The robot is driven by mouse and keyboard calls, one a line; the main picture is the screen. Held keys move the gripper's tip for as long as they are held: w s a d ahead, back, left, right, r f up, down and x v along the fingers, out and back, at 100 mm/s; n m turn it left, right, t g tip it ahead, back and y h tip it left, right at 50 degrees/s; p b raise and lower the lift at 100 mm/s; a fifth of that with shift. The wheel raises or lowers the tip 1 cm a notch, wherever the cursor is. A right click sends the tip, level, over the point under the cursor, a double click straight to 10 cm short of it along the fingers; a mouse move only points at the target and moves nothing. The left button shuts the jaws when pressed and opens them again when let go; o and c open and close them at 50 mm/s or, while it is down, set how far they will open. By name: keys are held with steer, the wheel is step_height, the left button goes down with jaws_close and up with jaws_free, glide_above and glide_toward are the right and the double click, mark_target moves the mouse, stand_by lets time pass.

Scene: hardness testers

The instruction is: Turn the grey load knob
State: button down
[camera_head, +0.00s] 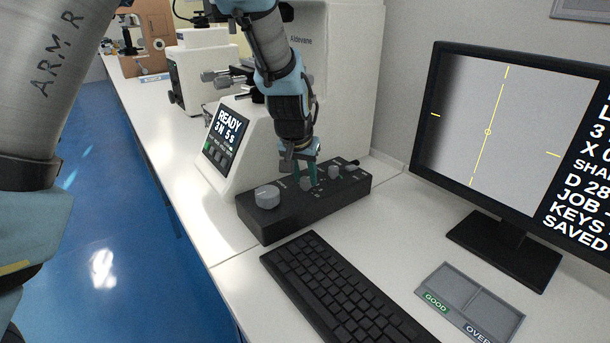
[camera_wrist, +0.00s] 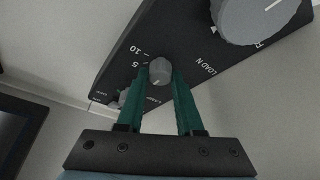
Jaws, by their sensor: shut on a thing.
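The grey load knob (camera_wrist: 160,71) is small and round, on a black control box (camera_wrist: 125,45) with "LOAD N", "5" and "10" printed around it. In the wrist view my gripper (camera_wrist: 163,82) has one green finger on each side of the knob and is shut on it. A pale mark shows on the knob's face. In the head view my gripper (camera_head: 307,172) reaches down onto the box (camera_head: 290,220), and the load knob (camera_head: 306,184) is partly covered by the fingers.
A larger grey knob (camera_head: 267,196) is left on the box; smaller knobs (camera_head: 334,172) are right. The tester's screen (camera_head: 226,138) reads "READY 3N 5s". A keyboard (camera_head: 335,295), a monitor (camera_head: 490,140) and a GOOD/OVER tray (camera_head: 470,300) stand nearby. Bare bench lies between box and monitor.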

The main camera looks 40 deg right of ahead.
steer(key=shift+s+r+n+p, duration=0.15)
steer(key=shift+n+p, duration=0.15)
steer(key=shift+p, duration=0.2)
steer(key=n+y+p, duration=0.1)
steer(key=n+p, duration=0.1)
steer(key=p, duration=0.2)
steer(key=shift+r+n+t, duration=0.1)
steer(key=shift+n+t, duration=0.2)
steer(key=shift+t, duration=0.1)
steer(key=n+p, duration=0.2)
steer(key=p, duration=0.1)
steer(key=shift+d+n+t+y, duration=0.1)
steer(key=shift+n+t+y, duration=0.3)
steer(key=shift+f+n+y+p, duration=0.2)
steer(key=shift+n+y+p, duration=0.1)
steer(key=shift+n+p, duration=0.5)
steer(key=c, duration=0.5)
jaws_free()
steer(key=shift+c, duration=0.2)
